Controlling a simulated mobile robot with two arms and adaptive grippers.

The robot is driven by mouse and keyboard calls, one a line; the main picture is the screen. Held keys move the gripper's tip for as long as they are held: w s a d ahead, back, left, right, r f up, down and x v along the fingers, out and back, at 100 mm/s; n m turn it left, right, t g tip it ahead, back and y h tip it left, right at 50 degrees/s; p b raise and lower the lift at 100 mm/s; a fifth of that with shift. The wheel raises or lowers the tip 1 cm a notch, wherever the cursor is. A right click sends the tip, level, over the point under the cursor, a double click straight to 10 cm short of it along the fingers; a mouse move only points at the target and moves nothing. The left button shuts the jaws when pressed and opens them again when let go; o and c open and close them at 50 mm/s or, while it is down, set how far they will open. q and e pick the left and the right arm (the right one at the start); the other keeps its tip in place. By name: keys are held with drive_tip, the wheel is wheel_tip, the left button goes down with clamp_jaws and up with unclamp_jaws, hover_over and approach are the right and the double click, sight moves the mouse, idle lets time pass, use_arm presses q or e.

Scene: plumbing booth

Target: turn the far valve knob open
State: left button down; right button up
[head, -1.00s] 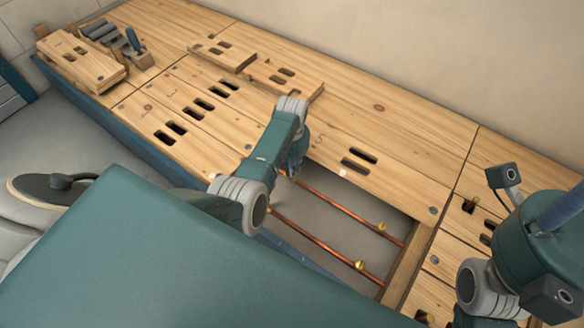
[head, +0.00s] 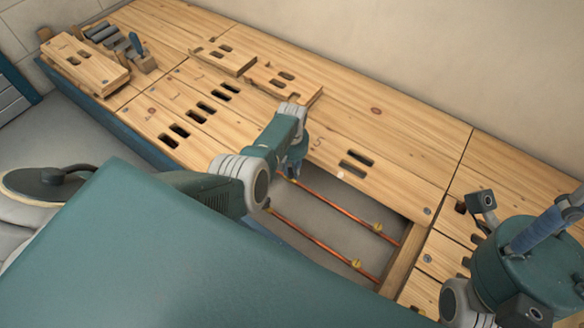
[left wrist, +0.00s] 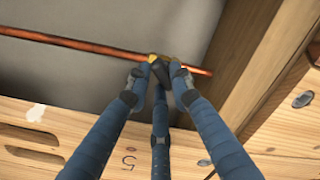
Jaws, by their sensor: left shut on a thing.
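Two copper pipes run side by side in the floor opening; the far pipe (head: 335,203) lies nearer the boards. My left gripper (head: 290,172) reaches down into the opening at the far pipe's left end in the head view, and my arm hides most of the contact. In the left wrist view, my left gripper's blue fingers (left wrist: 160,72) are closed around a small yellow and dark knob (left wrist: 155,59) on the copper pipe (left wrist: 75,42). The fingers cover most of the knob, so its angle is unclear. My right gripper (head: 545,225) is partly in view at the right; its fingertips are not clear.
Small yellow fittings sit farther right on the far pipe (head: 378,227) and near pipe (head: 355,263). A wooden joist (head: 403,262) bounds the opening on the right. Loose slotted boards (head: 284,81) lie on the floorboards. A blue-handled tool (head: 135,44) stands at the back left.

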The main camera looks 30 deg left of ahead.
sight(291, 170)
use_arm(q)
drive_tip(key=n, duration=0.4)
drive_tip(key=shift+a+n, duration=0.1)
drive_tip(key=shift+n, duration=0.2)
drive_tip(key=n, duration=0.4)
drive_tip(key=shift+w+a+p, duration=0.1)
drive_tip(key=shift+p, duration=0.2)
drive_tip(key=shift+n, duration=0.3)
drive_tip(key=c, duration=1.5)
unclamp_jaws()
wheel_tip(291, 170, up, 12)
